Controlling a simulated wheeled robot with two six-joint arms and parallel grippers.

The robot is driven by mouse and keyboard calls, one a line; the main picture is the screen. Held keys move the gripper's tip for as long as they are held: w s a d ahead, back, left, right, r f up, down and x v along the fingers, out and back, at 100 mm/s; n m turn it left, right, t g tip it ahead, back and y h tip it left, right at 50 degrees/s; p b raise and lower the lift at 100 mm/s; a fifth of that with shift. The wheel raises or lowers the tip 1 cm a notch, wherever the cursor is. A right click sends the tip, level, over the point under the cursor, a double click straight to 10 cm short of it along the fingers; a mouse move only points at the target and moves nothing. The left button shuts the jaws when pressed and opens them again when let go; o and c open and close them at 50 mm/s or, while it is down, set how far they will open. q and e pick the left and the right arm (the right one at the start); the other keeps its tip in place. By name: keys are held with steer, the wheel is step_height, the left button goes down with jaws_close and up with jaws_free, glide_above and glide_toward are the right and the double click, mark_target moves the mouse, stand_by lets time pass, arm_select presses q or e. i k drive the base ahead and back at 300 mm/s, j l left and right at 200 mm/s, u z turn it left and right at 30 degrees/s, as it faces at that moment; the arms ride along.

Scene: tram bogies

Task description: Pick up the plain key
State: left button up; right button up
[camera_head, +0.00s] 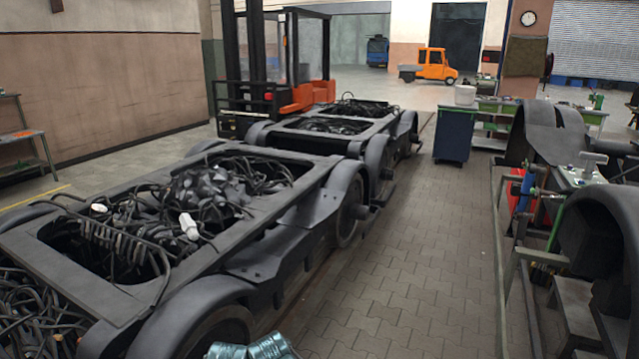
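I cannot make out a plain key anywhere in the head view. Neither of my grippers can be made out in this view. A shiny teal, ribbed thing (253,348) is cut off by the bottom edge, and I cannot tell what it is.
Dark bogies (300,210) with tangled cables fill the left. A paved aisle (400,270) is clear in the middle. A blue cabinet (453,134), an orange forklift (308,92) and an orange truck (434,67) stand farther back. A cluttered bench (582,176) and black fenders line the right.

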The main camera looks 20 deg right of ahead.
mark_target(587, 174)
steer(key=i+l+z, duration=0.25)
steer(key=i+z, duration=0.65)
steer(key=i, duration=0.2)
steer(key=i+j+z, duration=0.15)
steer(key=i+z, duration=0.3)
steer(key=i+j+z, duration=0.1)
steer(key=i+z, duration=0.15)
steer(key=i, duration=0.25)
steer(key=i+j+z, duration=0.25)
steer(key=i, duration=0.3)
steer(key=i+j+z, duration=0.25)
steer(key=i, duration=0.25)
steer(key=i+j+z, duration=0.25)
steer(key=i+j, duration=0.15)
steer(key=i, duration=0.05)
